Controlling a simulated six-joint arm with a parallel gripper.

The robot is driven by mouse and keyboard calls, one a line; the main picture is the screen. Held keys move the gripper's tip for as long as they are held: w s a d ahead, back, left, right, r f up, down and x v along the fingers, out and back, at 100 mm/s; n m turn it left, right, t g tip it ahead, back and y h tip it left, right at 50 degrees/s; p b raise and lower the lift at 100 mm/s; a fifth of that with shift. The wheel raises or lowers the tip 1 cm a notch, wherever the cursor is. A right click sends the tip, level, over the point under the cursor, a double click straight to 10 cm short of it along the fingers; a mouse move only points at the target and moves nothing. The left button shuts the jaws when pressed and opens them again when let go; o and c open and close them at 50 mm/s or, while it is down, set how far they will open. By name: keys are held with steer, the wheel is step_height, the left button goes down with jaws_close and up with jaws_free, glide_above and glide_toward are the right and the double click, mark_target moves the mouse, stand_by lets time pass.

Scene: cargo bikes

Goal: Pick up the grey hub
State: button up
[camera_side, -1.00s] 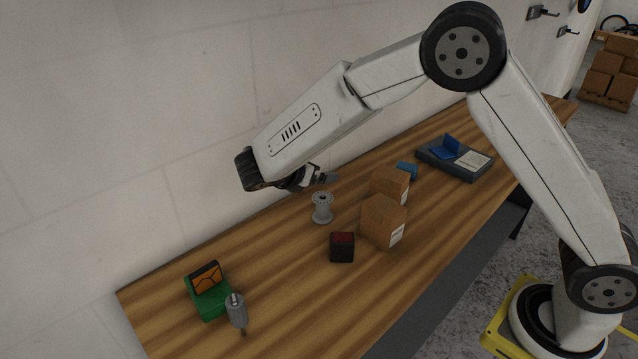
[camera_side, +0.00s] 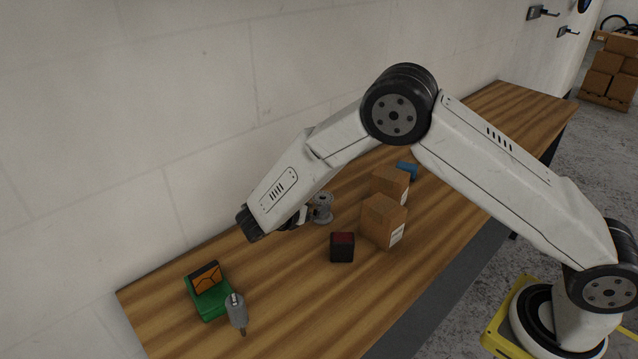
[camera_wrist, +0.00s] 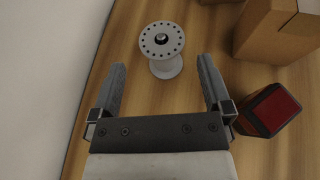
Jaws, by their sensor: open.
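The grey hub (camera_side: 321,208) stands upright on the wooden bench, a spool shape with a wide round flange on top. In the wrist view the hub (camera_wrist: 162,48) shows its flange with a ring of small holes and a dark centre. My gripper (camera_wrist: 160,80) is open and empty. Its two fingers point towards the hub, which lies just beyond the fingertips and between their lines. In the side view my gripper (camera_side: 303,215) is low at the hub's left side, partly hidden by my wrist; I cannot tell there whether it touches.
A black box with a red top (camera_side: 342,247) stands right of the hub, near my right finger in the wrist view (camera_wrist: 270,110). Cardboard boxes (camera_side: 383,222) stand behind it. A green case (camera_side: 209,304) and a grey tool (camera_side: 236,311) lie at the left. The wall (camera_wrist: 40,60) is close.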

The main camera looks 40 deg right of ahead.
mark_target(324, 196)
steer(key=shift+w+d+f, duration=0.15)
steer(key=shift+d+f, duration=0.15)
steer(key=shift+d, duration=0.35)
steer(key=shift+d, duration=0.1)
steer(key=shift+x, duration=2.5)
steer(key=shift+r, duration=0.15)
steer(key=c, duration=1.3)
steer(key=shift+r, duration=0.15)
